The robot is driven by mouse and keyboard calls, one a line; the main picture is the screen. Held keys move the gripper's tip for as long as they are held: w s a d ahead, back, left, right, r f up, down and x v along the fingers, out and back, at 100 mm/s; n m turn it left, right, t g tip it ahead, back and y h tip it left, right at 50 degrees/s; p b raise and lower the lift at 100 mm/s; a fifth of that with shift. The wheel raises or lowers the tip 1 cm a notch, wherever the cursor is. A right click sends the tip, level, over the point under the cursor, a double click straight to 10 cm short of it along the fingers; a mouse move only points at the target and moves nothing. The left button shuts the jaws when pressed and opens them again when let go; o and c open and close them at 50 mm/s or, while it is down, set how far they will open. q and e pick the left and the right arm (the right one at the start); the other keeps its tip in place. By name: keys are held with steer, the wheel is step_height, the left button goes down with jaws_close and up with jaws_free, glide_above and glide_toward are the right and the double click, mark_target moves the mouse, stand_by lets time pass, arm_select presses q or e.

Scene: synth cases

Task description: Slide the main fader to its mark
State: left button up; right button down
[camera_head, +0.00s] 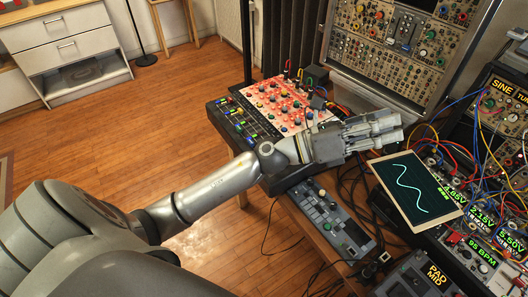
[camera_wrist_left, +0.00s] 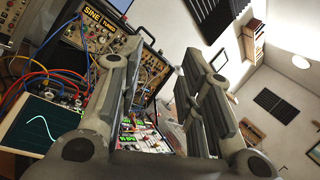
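A black control panel (camera_head: 232,112) with small coloured keys and slots lies at the left of the synth table, beside a red-and-white knob panel (camera_head: 290,103). I cannot pick out the main fader or its mark at this size; part of the knob panel is hidden behind my left wrist. My left gripper (camera_head: 398,127) reaches past these panels to the right, above cables, with nothing visible in it. In the left wrist view its two fingers (camera_wrist_left: 160,58) stand clearly apart, with open space between them. My right gripper is in neither view.
A tilted screen with a wave trace (camera_head: 414,190) stands right of my gripper, also seen in the left wrist view (camera_wrist_left: 35,124). A tall modular rack (camera_head: 400,45) stands behind. A grey keypad unit (camera_head: 330,215) lies in front. Loose cables run between the devices.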

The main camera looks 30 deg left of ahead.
arm_select(q)
steer(key=a+f+m+g+y, duration=0.4)
steer(key=f+m+g+y, duration=0.3)
steer(key=f+m+g, duration=0.7)
steer(key=a+f+m+y, duration=0.1)
steer(key=a+m+y, duration=0.3)
steer(key=a+y, duration=1.3)
steer(key=a+f+h, duration=0.2)
steer(key=f, duration=0.1)
steer(key=a+f+h+p, duration=0.1)
steer(key=a+f+h, duration=0.1)
steer(key=f, duration=0.2)
steer(key=a+f+h+p, duration=0.1)
steer(key=a+f+h, duration=0.1)
steer(key=f+h, duration=0.1)
steer(key=shift+a+f+t, duration=0.3)
steer(key=shift+f+t, duration=0.05)
steer(key=shift+t, duration=0.05)
jaws_close()
